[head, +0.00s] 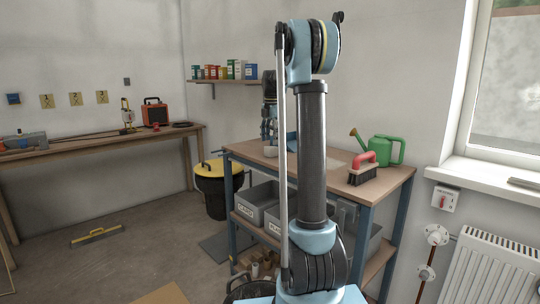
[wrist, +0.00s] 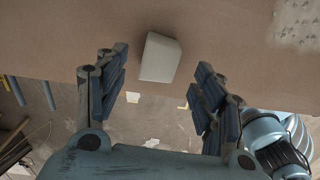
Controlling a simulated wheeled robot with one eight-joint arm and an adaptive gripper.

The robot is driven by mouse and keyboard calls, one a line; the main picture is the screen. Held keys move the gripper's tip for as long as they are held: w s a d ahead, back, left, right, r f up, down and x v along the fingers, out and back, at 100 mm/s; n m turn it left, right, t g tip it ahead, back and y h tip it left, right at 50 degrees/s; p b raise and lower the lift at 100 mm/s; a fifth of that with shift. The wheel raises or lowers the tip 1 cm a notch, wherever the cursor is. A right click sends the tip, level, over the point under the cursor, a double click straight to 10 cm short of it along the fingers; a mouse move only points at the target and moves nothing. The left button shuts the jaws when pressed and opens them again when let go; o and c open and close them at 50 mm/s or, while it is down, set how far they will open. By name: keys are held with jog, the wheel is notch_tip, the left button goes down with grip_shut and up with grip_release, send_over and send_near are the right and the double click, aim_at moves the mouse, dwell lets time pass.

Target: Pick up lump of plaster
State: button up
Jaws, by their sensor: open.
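A pale grey, block-like lump of plaster (wrist: 160,57) lies on the brown tabletop (wrist: 60,40) in the wrist view, close to the table's edge. My gripper (wrist: 160,82) is open, with one blue-padded finger on each side of the picture. The lump sits between the two fingers and reaches past their tips, with a gap on both sides. Nothing is held. In the head view my gripper (head: 268,138) hangs low over the workbench top (head: 252,152) at its left part. My arm hides much of the bench there, and I cannot make out the lump clearly.
Grey bins (head: 258,202) fill the shelf below. A yellow-lidded black bin (head: 212,180) stands left of the bench. The floor on the left is mostly clear.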

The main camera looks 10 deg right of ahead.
aim_at(271, 149)
jog(key=shift+f, duration=2.9)
jog(key=c, duration=1.2)
